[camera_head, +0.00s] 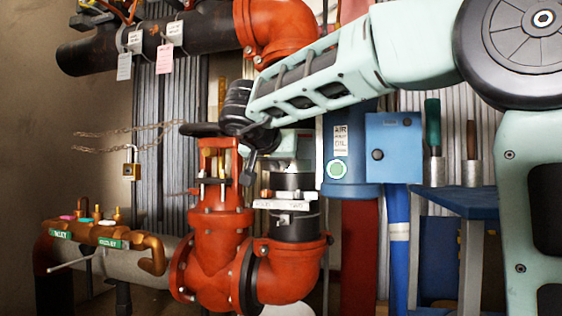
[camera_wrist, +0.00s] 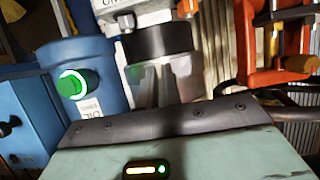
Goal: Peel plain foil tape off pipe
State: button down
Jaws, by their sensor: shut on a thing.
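The pipe is a short upright black section above the red elbow, at the middle of the head view (camera_head: 292,181). It also shows in the wrist view (camera_wrist: 160,41). A dull silver band, seemingly the plain foil tape (camera_wrist: 181,70), lies next to the black section in the wrist view. My gripper (camera_wrist: 152,72) has its two grey fingers close together against this silver band, shut on it. The exact grip on the tape edge is too small to tell. In the head view my wrist hides most of the fingers.
A white label (camera_head: 281,204) wraps the pipe below. The red valve (camera_head: 216,231) stands close left. A blue canister with a green button (camera_head: 337,169) and a blue box (camera_head: 393,147) stand close right. A padlock (camera_head: 132,163) hangs far left.

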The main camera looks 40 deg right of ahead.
jog(key=s+a+p, duration=0.4)
jog(key=s+a, duration=0.1)
jog(key=a, duration=0.1)
dwell(0.7)
dwell(0.6)
